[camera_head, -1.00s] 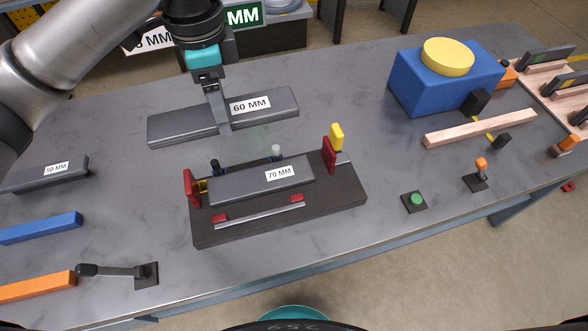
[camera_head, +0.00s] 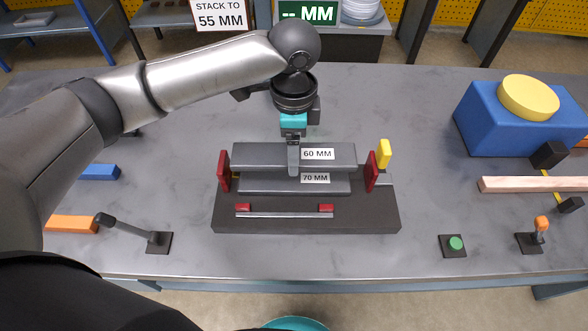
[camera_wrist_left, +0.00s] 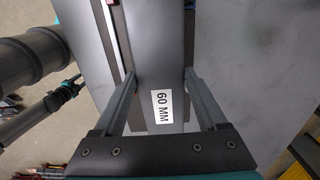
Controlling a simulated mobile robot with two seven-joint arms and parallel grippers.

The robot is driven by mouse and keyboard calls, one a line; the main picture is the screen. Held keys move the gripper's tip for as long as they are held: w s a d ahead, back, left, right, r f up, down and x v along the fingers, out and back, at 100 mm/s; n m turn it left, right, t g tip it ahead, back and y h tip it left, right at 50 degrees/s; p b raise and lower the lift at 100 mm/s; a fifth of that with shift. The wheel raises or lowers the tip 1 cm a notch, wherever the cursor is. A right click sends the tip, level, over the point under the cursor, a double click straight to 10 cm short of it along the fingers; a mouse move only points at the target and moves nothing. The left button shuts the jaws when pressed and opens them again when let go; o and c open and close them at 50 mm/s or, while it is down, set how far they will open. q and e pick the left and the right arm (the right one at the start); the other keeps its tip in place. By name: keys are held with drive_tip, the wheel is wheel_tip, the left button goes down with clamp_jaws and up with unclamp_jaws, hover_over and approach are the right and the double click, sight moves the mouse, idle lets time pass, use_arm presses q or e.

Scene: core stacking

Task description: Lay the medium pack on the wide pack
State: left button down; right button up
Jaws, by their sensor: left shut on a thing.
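The medium pack, a grey bar labelled 60 MM (camera_head: 265,155), is held level by my left gripper (camera_head: 293,170), whose fingers are shut across it. The pack also shows between the fingers (camera_wrist_left: 160,75) in the left wrist view, with its label. The wide pack, a grey bar labelled 70 MM (camera_head: 265,187), lies in the dark fixture (camera_head: 305,222). The held pack runs parallel to it and covers its rear part in the head view. It looks raised above the wide pack, but I cannot tell the exact gap.
Red uprights (camera_head: 223,171) (camera_head: 372,171) stand at the fixture's ends, with a yellow piece (camera_head: 384,154) at the right. A lever (camera_head: 135,230) and a green button (camera_head: 456,243) flank the fixture. A blue block (camera_head: 490,120) stands at the right. A sign (camera_head: 220,14) reads STACK TO 55 MM.

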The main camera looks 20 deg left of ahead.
sight(294, 178)
use_arm(q)
drive_tip(key=shift+f, duration=0.6)
wheel_tip(294, 178, down, 4)
drive_tip(key=shift+f+b, duration=0.1)
drive_tip(key=shift+b, duration=0.6)
drive_tip(key=shift+f, duration=0.4)
drive_tip(key=shift+f, duration=0.1)
unclamp_jaws()
wheel_tip(294, 178, up, 12)
drive_tip(key=p, duration=0.3)
drive_tip(key=shift+d, duration=0.1)
